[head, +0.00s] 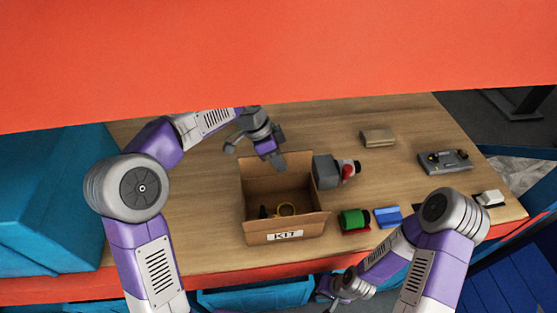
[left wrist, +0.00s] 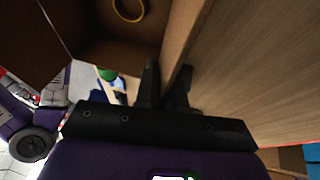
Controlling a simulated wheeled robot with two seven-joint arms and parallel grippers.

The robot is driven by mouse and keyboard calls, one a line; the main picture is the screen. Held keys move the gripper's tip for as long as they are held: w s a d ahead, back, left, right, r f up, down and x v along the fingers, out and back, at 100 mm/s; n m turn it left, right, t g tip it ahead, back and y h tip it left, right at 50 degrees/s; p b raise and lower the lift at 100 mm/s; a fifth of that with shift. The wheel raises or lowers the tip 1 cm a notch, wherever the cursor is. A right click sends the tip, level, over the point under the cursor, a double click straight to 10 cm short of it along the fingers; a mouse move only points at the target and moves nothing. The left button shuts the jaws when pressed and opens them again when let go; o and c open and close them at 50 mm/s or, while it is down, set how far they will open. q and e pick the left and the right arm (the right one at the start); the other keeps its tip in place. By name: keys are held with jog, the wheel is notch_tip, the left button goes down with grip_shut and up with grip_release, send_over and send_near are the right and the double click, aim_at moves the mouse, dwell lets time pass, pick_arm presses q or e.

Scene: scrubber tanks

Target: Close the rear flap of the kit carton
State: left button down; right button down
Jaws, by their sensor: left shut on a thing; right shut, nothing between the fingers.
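The kit carton (head: 286,238), a brown open-topped box with a KIT label on its front, stands on the table. A yellow ring (head: 286,210) and a dark item lie inside; the ring also shows in the left wrist view (left wrist: 128,10). My left gripper (head: 277,163) is at the carton's rear edge. In the left wrist view its dark fingers (left wrist: 165,88) are shut on a thin cardboard panel, which I take to be the rear flap (left wrist: 178,48). The gripper partly hides that flap in the head view. My right gripper (head: 332,291) is shut and empty, low in front of the table.
On the wooden table (head: 190,225), right of the carton, are a grey block with a red and white part (head: 326,172), a green roll (head: 353,219), a blue block (head: 388,216), a tan box (head: 378,138) and a grey device (head: 445,161). The table's left part is clear.

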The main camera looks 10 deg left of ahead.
pick_arm(q)
jog(key=t+b, duration=0.1)
jog(key=b, duration=0.2)
jog(key=s+t+y+b, duration=0.1)
jog(key=t+b, duration=0.1)
jog(key=b, duration=0.2)
jog(key=s+m+t+b, duration=0.1)
jog(key=t+b, duration=0.1)
jog(key=b, duration=0.1)
jog(key=shift+s+d+f, duration=0.25)
jog(key=shift+d+f, duration=0.05)
jog(key=shift+d, duration=0.05)
jog(key=shift+s+r+t+y+b, duration=0.1)
jog(key=shift+s+t+y+b, duration=0.15)
jog(key=shift+t+b, duration=0.7)
jog(key=c, duration=1.3)
grip_release()
jog(key=p, duration=0.2)
send_near(286, 174)
jog(key=shift+v, duration=1.35)
jog(key=shift+w+r, duration=0.15)
jog(key=shift+c, duration=0.3)
